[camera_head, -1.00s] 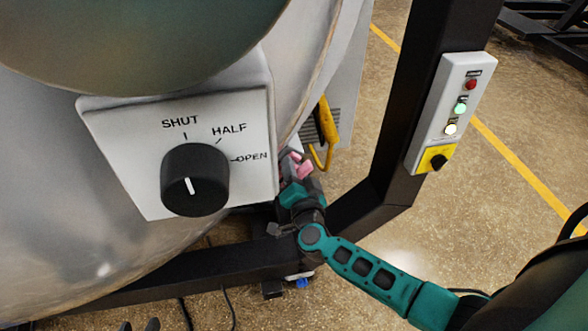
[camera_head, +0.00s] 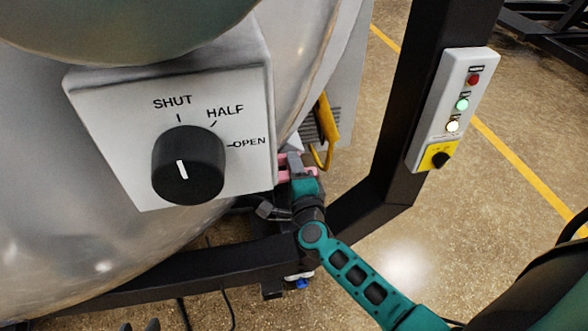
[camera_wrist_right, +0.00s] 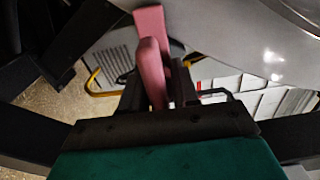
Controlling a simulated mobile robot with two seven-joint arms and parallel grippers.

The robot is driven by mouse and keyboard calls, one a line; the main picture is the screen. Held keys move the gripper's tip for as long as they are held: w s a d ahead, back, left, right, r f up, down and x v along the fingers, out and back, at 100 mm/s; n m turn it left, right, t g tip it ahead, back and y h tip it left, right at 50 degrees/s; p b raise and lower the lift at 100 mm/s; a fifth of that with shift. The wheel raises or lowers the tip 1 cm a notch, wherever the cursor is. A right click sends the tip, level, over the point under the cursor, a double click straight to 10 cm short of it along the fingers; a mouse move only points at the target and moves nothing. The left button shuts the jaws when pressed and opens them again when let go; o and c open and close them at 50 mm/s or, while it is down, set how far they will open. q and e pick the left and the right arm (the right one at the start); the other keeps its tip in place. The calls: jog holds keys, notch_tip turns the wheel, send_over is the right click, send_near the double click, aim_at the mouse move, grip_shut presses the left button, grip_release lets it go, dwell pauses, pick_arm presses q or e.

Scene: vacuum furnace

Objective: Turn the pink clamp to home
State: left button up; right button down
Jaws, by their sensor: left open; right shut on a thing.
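The pink clamp (camera_head: 283,176) sits low at the right edge of the furnace, partly covered by my right gripper (camera_head: 295,167). In the right wrist view the pink clamp (camera_wrist_right: 151,62) rises between the fingers of my right gripper (camera_wrist_right: 158,95), which is shut on it. The clamp's far end lies against the grey furnace body, and its base is hidden.
A black knob (camera_head: 188,166) on a white plate marked SHUT, HALF and OPEN stands left of the clamp. A dark frame post (camera_head: 405,125) carries a button box (camera_head: 455,108) to the right. Open floor lies further right.

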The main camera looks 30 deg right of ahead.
jog(key=m+b, duration=0.2)
jog(key=m, duration=0.5)
jog(key=shift+f, duration=0.1)
jog(key=shift+m, duration=0.4)
jog(key=c, duration=1.1)
grip_release()
jog(key=v, duration=1.2)
jog(key=shift+s, duration=0.15)
